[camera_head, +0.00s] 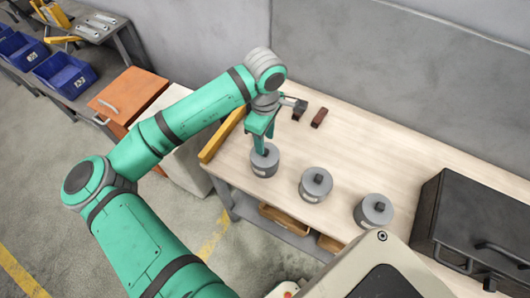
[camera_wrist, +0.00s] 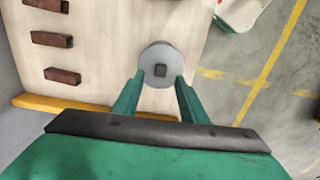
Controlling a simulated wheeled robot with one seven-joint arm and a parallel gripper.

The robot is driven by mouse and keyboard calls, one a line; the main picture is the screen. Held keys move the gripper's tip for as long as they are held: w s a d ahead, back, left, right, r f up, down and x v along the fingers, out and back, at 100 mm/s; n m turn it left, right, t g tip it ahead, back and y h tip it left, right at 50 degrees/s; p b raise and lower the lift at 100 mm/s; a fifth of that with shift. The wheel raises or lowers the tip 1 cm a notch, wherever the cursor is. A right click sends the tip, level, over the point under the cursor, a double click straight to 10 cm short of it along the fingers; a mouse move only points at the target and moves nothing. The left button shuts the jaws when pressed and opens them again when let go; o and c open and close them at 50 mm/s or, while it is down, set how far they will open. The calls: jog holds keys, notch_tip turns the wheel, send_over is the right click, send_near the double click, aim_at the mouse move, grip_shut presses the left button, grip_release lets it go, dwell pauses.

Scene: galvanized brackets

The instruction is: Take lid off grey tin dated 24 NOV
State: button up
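Three round grey tins with flat lids and dark knobs stand in a row on the table: the left tin (camera_head: 264,163), the middle tin (camera_head: 313,188) and the right tin (camera_head: 372,213). No date can be read on any of them. My gripper (camera_head: 262,146) points down at the left tin. In the wrist view, my gripper (camera_wrist: 159,77) has its green fingers apart, one on each side of the square knob (camera_wrist: 160,70) on the lid (camera_wrist: 159,55). Gaps show between knob and fingers. Whether the fingertips touch the lid cannot be told.
The pale wooden table (camera_head: 370,155) has brown blocks at the back, one of them clear of my arm (camera_head: 319,117). A black case (camera_head: 475,225) stands at the right. A yellow strip (camera_head: 221,136) runs along the left edge. A grey wall (camera_head: 400,75) rises behind.

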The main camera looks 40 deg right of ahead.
aim_at(271, 157)
jog(key=shift+f, duration=2.4)
jog(key=shift+a, duration=0.1)
grip_shut()
